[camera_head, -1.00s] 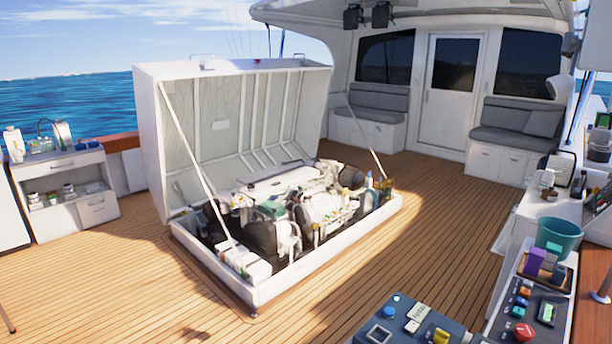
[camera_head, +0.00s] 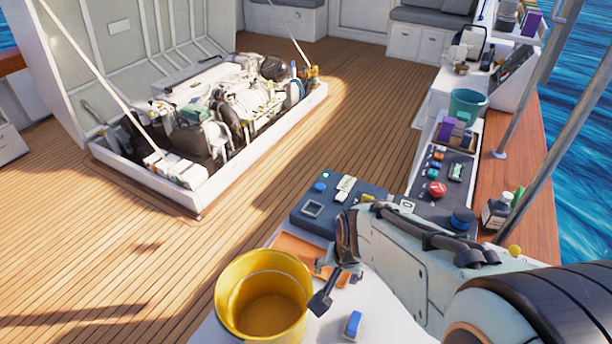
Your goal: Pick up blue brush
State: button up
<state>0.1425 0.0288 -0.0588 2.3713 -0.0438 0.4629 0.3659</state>
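A small blue block with a white lower part (camera_head: 353,325), which looks like the blue brush, lies on the white surface at the bottom of the view. It is too small to make out bristles. My gripper (camera_head: 322,284) is above and to the left of it, beside the yellow bucket. The gripper's dark fingers look spread apart, with nothing seen between them. It is apart from the blue block in the picture.
A large yellow bucket (camera_head: 263,302) stands just left of my gripper. An orange tray (camera_head: 297,250) lies behind it. A dark control box (camera_head: 328,207) and a red-button panel (camera_head: 437,188) are farther back. The open engine hatch is at left.

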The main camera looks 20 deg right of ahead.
notch_tip(320, 180, down, 4)
jog(key=d+g, duration=0.1)
jog(key=d, duration=0.1)
jog(key=m+g, duration=0.2)
send_over(355, 321)
notch_tip(355, 321, down, 7)
jog(key=shift+r, duration=0.2)
notch_tip(355, 321, down, 6)
grip_shut()
